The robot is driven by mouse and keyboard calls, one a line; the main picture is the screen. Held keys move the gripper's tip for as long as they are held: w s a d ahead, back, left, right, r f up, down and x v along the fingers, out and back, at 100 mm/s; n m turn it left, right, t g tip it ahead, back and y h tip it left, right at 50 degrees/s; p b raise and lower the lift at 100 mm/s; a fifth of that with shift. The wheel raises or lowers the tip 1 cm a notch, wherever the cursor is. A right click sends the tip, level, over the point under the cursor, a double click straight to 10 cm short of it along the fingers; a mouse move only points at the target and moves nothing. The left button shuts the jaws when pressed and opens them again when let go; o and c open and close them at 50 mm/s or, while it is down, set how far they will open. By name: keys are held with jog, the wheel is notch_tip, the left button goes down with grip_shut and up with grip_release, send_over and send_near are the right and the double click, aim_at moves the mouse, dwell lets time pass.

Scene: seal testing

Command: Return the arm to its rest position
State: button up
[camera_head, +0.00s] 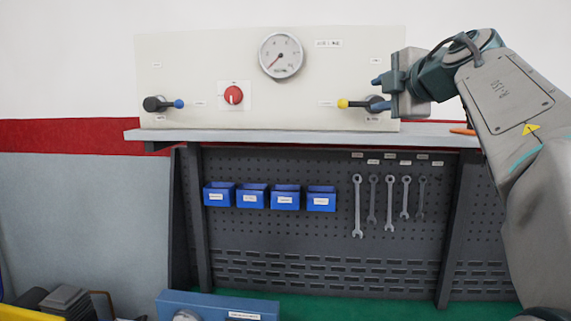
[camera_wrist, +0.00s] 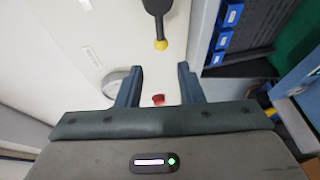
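My gripper (camera_head: 377,94) is at the right end of the cream test panel (camera_head: 200,65), beside the yellow-tipped lever (camera_head: 356,104). In the head view it overlaps the lever's dark pivot end. In the wrist view my gripper (camera_wrist: 160,67) has its two fingers well apart with nothing between them. The yellow-tipped lever (camera_wrist: 160,44) lies beyond the fingertips there and looks clear of them. My arm reaches in from the right side of the head view, bent at the elbow.
The panel carries a round gauge (camera_head: 281,55), a red knob (camera_head: 233,95) and a blue-tipped lever (camera_head: 163,104). It stands on a shelf (camera_head: 270,138). Below are blue bins (camera_head: 253,197) and hanging wrenches (camera_head: 389,205). Open space lies in front of the panel's left part.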

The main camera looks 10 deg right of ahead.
jog(key=s+a+f+m+g+h+b, duration=0.1)
jog(key=s+f+m+g+h, duration=0.15)
jog(key=f+m, duration=0.9)
jog(key=s+a+f+m+g+h+b, duration=0.15)
jog(key=s+f+m+h, duration=0.35)
jog(key=f, duration=1.1)
jog(key=s+a+f+g+y, duration=0.1)
jog(key=s+a+f+g, duration=0.1)
jog(key=s+f, duration=0.3)
jog(key=s+a+f+m+g+y, duration=0.1)
jog(key=s+a+f+g+y, duration=0.1)
jog(key=s+a+f, duration=0.3)
jog(key=s+a+f+m+g+y+b, duration=0.1)
jog(key=s+a+f+g, duration=0.3)
jog(key=f, duration=0.8)
jog(key=shift+s+y, duration=0.7)
jog(key=shift+y, duration=0.05)
jog(key=shift+o, duration=0.3)
